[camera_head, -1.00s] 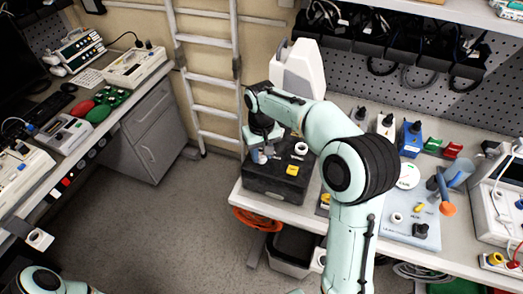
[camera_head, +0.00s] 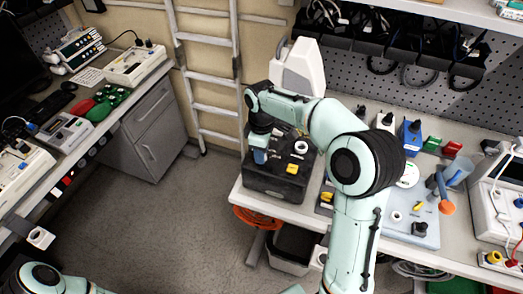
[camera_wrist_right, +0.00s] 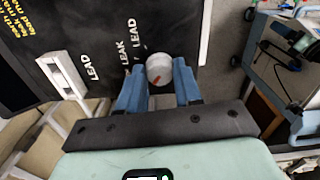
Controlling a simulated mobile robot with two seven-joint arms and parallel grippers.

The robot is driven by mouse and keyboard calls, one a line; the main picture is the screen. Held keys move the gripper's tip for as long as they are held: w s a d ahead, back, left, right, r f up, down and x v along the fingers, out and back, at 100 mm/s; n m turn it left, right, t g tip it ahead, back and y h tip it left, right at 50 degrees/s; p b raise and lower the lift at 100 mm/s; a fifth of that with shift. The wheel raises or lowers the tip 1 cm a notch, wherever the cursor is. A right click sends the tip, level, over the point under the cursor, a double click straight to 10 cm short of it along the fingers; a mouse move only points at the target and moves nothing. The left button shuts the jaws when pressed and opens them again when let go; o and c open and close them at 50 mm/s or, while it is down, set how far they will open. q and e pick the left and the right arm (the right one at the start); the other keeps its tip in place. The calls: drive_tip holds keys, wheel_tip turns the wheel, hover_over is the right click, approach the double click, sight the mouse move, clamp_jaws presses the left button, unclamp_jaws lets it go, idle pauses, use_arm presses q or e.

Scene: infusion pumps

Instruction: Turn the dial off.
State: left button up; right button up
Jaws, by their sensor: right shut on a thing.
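A round pale dial (camera_wrist_right: 159,68) with a red pointer mark sits on a black panel with white lettering, seen in the wrist view. My right gripper (camera_wrist_right: 159,84) has its two blue fingers shut on the dial, one on each side. In the head view the black box (camera_head: 262,184) stands at the bench's left front corner. My right gripper (camera_head: 260,156) reaches down onto its left part, and the dial is hidden there. My left gripper is out of view; only part of that arm shows at the bottom left.
A yellow knob (camera_head: 292,168) and a white ring (camera_head: 301,147) sit on the box, right of my gripper. A white device (camera_head: 298,66) stands behind it. A ladder (camera_head: 208,75) leans on the wall at left. The floor (camera_head: 165,220) between the benches is clear.

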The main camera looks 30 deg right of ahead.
drive_tip(key=shift+n, duration=1.6)
drive_tip(key=o, duration=1)
drive_tip(key=shift+r, duration=0.1)
wheel_tip(320, 180, up, 13)
drive_tip(key=shift+r, duration=0.1)
